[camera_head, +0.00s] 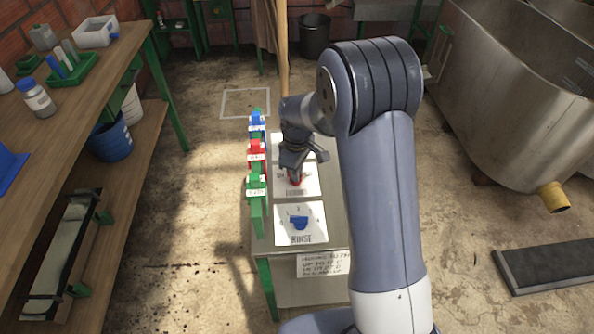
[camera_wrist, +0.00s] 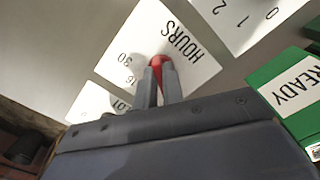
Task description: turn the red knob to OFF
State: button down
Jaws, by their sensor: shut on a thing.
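The red knob (camera_head: 295,180) sits on a white plate (camera_head: 311,180) in the middle of the narrow panel top. In the wrist view the red knob (camera_wrist: 160,62) shows between the two fingers of my gripper (camera_wrist: 159,82), beside the printed word HOURS and several numbers. My gripper (camera_head: 295,168) is shut on the knob from above in the head view. Fingers and arm hide part of the knob and plate. I cannot read an OFF mark or tell which mark the knob points to.
A blue knob (camera_head: 299,222) on a plate marked RINSE (camera_head: 301,238) is close in front. Green, red and blue tag holders (camera_head: 256,155) stand along the panel's left edge. A wooden bench (camera_head: 75,125) is at left, a metal tank (camera_head: 520,100) at right.

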dwell(0.4)
jog(key=c, duration=1.5)
grip_release()
jog(key=shift+r, duration=0.1)
notch_tip(320, 180, up, 11)
jog(key=shift+f, duration=0.2)
